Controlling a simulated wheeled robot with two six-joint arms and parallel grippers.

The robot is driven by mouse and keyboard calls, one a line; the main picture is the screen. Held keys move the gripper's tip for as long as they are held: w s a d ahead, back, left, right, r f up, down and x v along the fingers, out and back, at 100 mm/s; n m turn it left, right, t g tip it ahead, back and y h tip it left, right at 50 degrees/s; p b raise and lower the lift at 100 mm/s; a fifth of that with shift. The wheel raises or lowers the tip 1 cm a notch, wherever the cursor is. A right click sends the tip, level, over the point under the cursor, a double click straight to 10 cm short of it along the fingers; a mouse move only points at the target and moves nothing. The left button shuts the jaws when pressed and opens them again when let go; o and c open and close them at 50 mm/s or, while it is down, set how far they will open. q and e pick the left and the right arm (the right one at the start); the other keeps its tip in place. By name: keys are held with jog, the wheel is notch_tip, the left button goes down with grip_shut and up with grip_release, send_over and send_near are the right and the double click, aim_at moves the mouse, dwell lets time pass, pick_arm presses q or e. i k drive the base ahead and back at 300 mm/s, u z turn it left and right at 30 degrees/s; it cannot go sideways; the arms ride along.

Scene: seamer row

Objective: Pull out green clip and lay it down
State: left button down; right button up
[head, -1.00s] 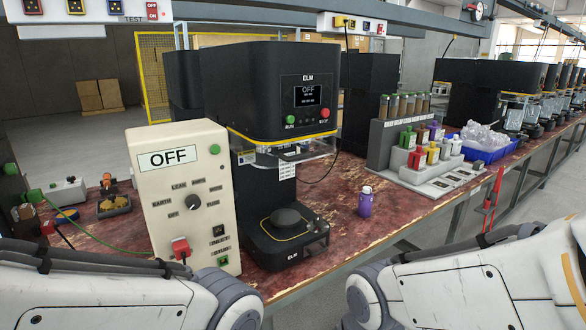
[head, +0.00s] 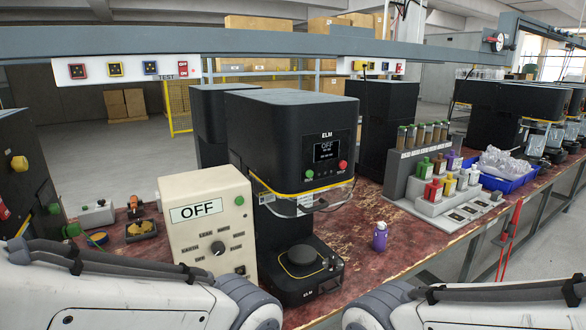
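I cannot make out a green clip for certain. Small green parts show on the dark machine (head: 20,165) at the far left edge, one of them a round green piece (head: 70,230) low on its right side. The beige tester box (head: 208,222) reads OFF and has a green terminal (head: 239,200) at its upper right. Its lower front is hidden behind my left arm. Both of my arms cross the bottom of the head view, but neither gripper is in the picture.
The black ELM seamer (head: 290,145) stands right of the tester, its screen reading OFF. A purple bottle (head: 380,238) stands on open bench to its right. A stepped rack (head: 400,183) of bottles and a blue bin (head: 510,179) lie farther right. A grey rail (head: 250,44) spans above.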

aim_at(72, 230)
jog(key=u, duration=0.65)
jog(key=i, duration=0.9)
